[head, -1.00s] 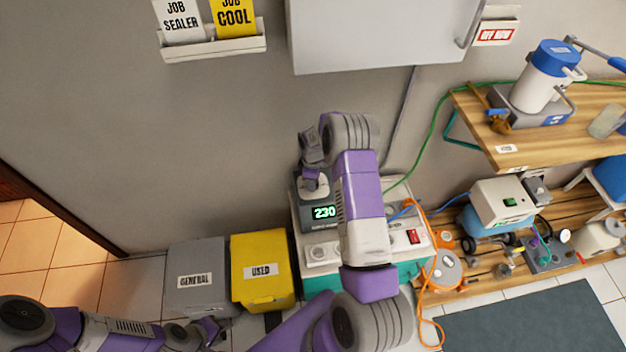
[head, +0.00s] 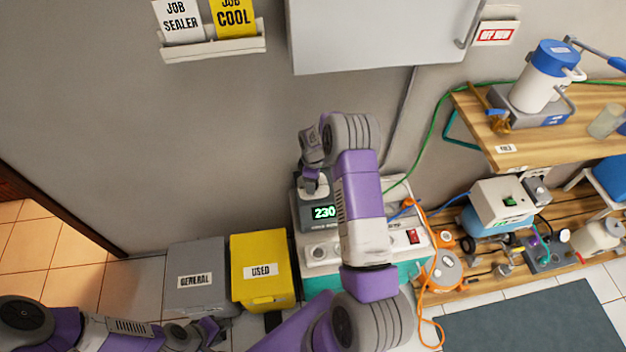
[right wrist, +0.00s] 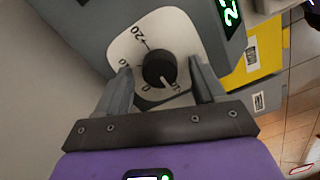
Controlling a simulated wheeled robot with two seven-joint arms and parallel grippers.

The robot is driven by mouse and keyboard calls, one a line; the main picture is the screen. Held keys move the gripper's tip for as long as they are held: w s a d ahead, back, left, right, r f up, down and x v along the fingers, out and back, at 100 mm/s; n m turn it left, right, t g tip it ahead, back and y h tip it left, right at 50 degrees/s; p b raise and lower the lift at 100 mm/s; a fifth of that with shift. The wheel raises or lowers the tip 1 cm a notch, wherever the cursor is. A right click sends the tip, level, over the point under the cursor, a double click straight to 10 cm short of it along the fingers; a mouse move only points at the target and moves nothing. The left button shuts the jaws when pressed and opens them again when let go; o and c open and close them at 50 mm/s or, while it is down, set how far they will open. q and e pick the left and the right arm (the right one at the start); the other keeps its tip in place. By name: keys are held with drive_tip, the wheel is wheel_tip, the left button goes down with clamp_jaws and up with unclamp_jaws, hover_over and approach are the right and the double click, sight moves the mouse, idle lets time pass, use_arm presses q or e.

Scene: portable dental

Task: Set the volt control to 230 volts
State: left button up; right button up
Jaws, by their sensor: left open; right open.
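The volt control is a black round knob (right wrist: 160,70) on a pale dial plate with number marks, in the right wrist view. My right gripper (right wrist: 160,85) is open, with one finger on each side of the knob; I cannot tell whether they touch it. In the head view the unit's green display (head: 325,212) reads 230, and my right arm hides the dial. A corner of that display also shows in the right wrist view (right wrist: 229,12). My left gripper (head: 216,328) is open and empty at the lower left, in front of the grey bin.
A grey bin (head: 195,282) marked GENERAL and a yellow bin (head: 262,270) marked USED stand left of the unit. An orange cable (head: 424,300) hangs at its right. Wooden shelves (head: 500,130) with equipment are further right. A white cabinet (head: 375,40) hangs above.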

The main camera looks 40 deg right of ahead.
wheel_tip(320, 180, up, 7)
drive_tip(key=shift+r+p, duration=0.2)
drive_tip(key=shift+p, duration=0.95)
drive_tip(key=shift+m+y, duration=0.5)
drive_tip(key=shift+m, duration=0.2)
drive_tip(key=a+f, duration=0.1)
drive_tip(key=a, duration=0.1)
drive_tip(key=s+a+f, duration=0.1)
drive_tip(key=a, duration=0.1)
drive_tip(key=a+f, duration=0.1)
drive_tip(key=a, duration=0.1)
drive_tip(key=shift+s+a+f+p, duration=0.15)
drive_tip(key=shift+s+a+p, duration=0.05)
drive_tip(key=shift+s+p, duration=0.2)
drive_tip(key=s+a+f+m+y+p, duration=0.2)
drive_tip(key=s+a+m, duration=0.7)
drive_tip(key=s+a, duration=1)
drive_tip(key=a+y+p, duration=0.1)
drive_tip(key=a, duration=0.3)
drive_tip(key=shift+s+a+f+t, duration=0.3)
drive_tip(key=shift+s+a, duration=0.05)
drive_tip(key=shift+a, duration=0.05)
